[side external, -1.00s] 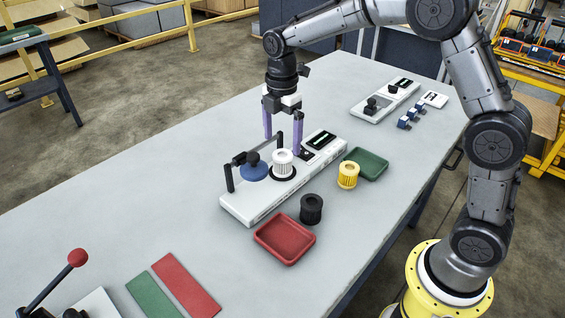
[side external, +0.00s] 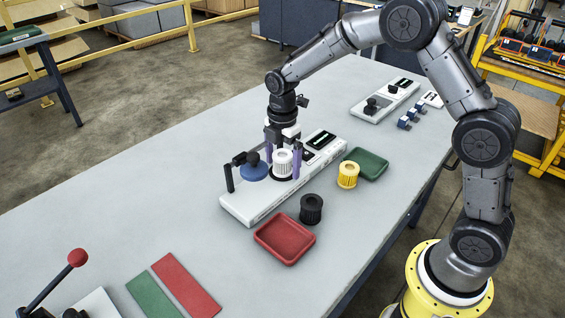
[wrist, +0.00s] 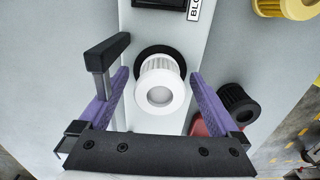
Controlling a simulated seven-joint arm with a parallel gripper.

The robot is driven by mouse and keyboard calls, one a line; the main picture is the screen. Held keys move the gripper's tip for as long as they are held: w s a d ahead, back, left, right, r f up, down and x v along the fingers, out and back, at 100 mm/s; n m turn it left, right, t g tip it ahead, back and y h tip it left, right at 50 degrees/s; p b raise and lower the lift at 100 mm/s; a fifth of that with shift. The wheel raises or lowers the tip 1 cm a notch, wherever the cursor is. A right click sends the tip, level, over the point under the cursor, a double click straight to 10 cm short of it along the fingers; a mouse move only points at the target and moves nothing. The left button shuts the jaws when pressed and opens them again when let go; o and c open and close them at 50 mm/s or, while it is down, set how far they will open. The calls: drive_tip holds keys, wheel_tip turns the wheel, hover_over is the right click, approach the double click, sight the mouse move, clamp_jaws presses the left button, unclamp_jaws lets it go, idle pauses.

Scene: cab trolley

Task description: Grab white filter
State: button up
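The white filter (side external: 283,163) stands upright on a black round seat on the white fixture (side external: 243,208). It also shows in the wrist view (wrist: 160,84), between my two purple fingers. My gripper (side external: 283,170) is lowered over it, with one finger on each side. In the wrist view my gripper (wrist: 160,95) is open, with a visible gap between the filter and each finger. The black clamp handle of the fixture (wrist: 107,55) is close beside the left finger there; I cannot tell whether they touch.
A black filter (side external: 311,208), a yellow filter (side external: 348,175), a red tray (side external: 284,240) and a green tray (side external: 371,164) are on the near side.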

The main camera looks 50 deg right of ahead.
drive_tip(key=c, duration=1.4)
clamp_jaws()
drive_tip(key=shift+r, duration=0.2)
